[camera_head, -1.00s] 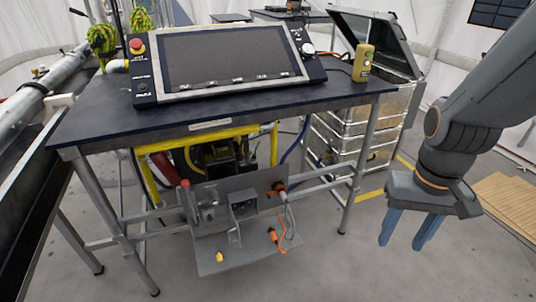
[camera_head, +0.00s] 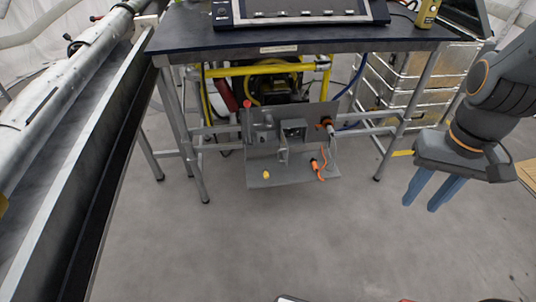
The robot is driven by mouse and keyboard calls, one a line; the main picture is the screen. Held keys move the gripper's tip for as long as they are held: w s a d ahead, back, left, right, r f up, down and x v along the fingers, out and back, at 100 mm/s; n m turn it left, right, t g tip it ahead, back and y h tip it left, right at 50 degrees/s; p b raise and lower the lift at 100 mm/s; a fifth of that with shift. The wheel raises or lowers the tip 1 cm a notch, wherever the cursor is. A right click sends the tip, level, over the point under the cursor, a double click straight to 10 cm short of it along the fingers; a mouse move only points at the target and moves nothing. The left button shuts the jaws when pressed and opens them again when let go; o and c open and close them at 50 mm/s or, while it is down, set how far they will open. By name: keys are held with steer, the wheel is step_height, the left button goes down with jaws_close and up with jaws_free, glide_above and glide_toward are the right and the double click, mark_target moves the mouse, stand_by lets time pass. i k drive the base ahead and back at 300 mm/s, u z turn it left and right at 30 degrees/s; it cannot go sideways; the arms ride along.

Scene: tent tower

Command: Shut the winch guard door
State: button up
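I cannot make out a winch guard door for certain. My gripper (camera_head: 420,204) hangs at the right, pointing down, with its two blue fingers apart and nothing between them. It is in the air to the right of the table and apart from everything. A grey metal panel with a shelf (camera_head: 292,172) sits under the table, carrying a red-topped part (camera_head: 247,106), a grey box (camera_head: 292,129), orange connectors (camera_head: 317,170) and a small yellow piece (camera_head: 266,175). A yellow frame (camera_head: 225,71) around dark machinery stands behind it.
The dark-topped table (camera_head: 300,36) carries a control console (camera_head: 300,12) and a yellow handheld device (camera_head: 427,13). Metal cases (camera_head: 440,65) stand at the back right. A long grey trough (camera_head: 95,150) runs along the left.

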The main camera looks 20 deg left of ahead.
mark_target(284, 146)
steer(key=z, duration=4.8)
steer(key=k, duration=0.5)
steer(key=u, duration=5.65)
